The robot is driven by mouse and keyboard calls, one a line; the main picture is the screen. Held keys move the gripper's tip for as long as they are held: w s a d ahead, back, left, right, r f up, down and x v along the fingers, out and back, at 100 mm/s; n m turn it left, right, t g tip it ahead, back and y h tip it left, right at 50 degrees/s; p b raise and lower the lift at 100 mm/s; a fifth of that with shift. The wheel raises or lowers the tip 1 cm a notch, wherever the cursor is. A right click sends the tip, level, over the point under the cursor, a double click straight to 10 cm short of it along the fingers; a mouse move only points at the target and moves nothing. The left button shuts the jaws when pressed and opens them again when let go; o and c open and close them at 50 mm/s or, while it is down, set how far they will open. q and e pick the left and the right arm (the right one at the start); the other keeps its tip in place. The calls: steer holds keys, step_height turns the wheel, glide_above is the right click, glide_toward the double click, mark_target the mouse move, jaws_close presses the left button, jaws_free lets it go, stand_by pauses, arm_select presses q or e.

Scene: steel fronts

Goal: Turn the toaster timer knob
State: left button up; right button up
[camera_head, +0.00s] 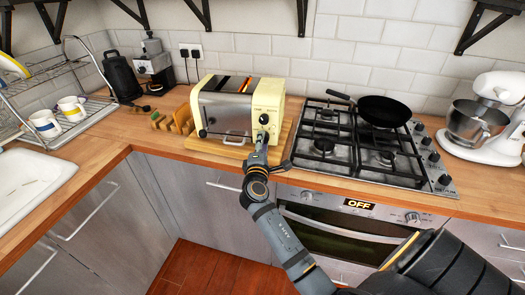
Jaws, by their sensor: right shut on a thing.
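The toaster (226,112), cream with steel sides, stands on a wooden board (206,148) on the counter. Its cream end panel (268,100) faces right and carries small dark controls, with a round knob (264,119) showing above my gripper. My right arm reaches up from the lower right, and my right gripper (261,138) is at the lower part of this panel. It is shut on the timer knob, which the fingers mostly hide. My left gripper is not in view.
A gas hob (355,145) with a black pan (384,111) lies right of the toaster. A stand mixer (487,125) is at far right. A wooden rack (182,119) stands left of the toaster. Below the hob is an oven (340,232) reading OFF.

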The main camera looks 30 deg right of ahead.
steer(key=m+b, duration=0.3)
steer(key=b, duration=0.1)
steer(key=shift+f+m, duration=0.2)
steer(key=shift+m, duration=0.2)
steer(key=shift+r+m+h+b, duration=0.2)
steer(key=shift+m+h+b, duration=0.1)
steer(key=shift+m+b, duration=0.55)
steer(key=o, duration=1.2)
steer(key=shift+c, duration=0.2)
